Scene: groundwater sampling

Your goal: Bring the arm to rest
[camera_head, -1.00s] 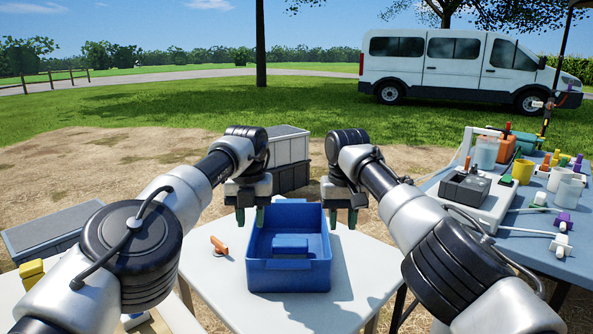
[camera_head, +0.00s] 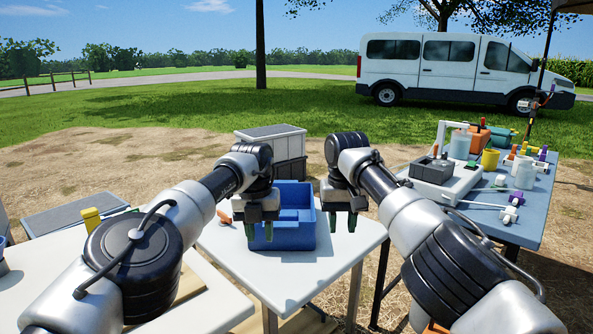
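My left gripper (camera_head: 260,231) hangs fingers down at the left front of the blue bin (camera_head: 302,238) and covers part of it. Its two dark green fingertips are apart with nothing between them. My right gripper (camera_head: 342,221) hangs fingers down just right of the bin. Its fingertips are also apart and empty. Both arms reach forward from the bottom corners.
An orange object (camera_head: 224,218) lies left of the bin, partly hidden. A blue table (camera_head: 527,226) at right carries a grey device (camera_head: 446,180), bottles and small coloured items. Grey crates (camera_head: 278,143) stand behind. A white table (camera_head: 215,289) is at front left. A van (camera_head: 450,68) is parked far off.

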